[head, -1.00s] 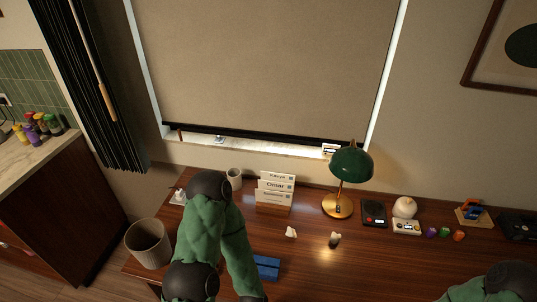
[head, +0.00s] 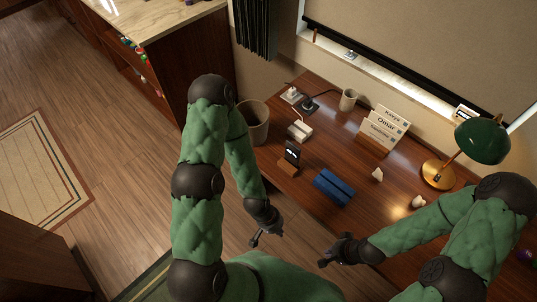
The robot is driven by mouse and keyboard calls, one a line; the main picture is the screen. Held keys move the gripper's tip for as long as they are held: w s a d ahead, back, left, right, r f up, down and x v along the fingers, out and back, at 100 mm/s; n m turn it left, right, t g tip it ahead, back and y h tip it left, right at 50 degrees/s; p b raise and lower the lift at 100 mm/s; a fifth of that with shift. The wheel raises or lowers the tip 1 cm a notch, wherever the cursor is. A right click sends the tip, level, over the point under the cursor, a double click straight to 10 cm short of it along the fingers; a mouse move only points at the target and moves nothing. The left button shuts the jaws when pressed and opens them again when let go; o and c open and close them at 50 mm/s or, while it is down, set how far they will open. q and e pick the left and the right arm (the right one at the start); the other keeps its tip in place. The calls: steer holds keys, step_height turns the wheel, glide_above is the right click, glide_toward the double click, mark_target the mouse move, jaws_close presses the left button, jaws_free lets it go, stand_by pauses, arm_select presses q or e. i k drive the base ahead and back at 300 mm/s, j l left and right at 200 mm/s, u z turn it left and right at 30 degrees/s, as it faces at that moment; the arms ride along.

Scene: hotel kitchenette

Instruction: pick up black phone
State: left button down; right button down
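A black phone (head: 293,152) with a lit mark on its screen leans upright on a small wooden stand (head: 288,168), near the left part of the desk. My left gripper (head: 266,239) hangs in front of the desk's near edge, below the phone in the picture and apart from it. It looks open and empty. My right gripper (head: 326,251) is to the right of it, also off the near edge, and looks open and empty.
The brown desk (head: 330,143) also holds a blue case (head: 334,187), a white box (head: 300,131), a cup (head: 348,99), a name-card holder (head: 385,128), a green lamp (head: 482,141) and small white lumps (head: 377,174). A bin (head: 254,122) stands at its left end.

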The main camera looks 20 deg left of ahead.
mark_target(292, 156)
steer(key=u, duration=0.55)
steer(key=j+z, duration=0.2)
steer(key=z, duration=0.2)
steer(key=j+z, duration=0.2)
steer(key=z, duration=0.25)
steer(key=j+z, duration=0.15)
steer(key=z, duration=0.25)
steer(key=k+j+z, duration=0.1)
steer(key=z, duration=0.3)
steer(key=i+j, duration=0.25)
steer(key=j, duration=0.2)
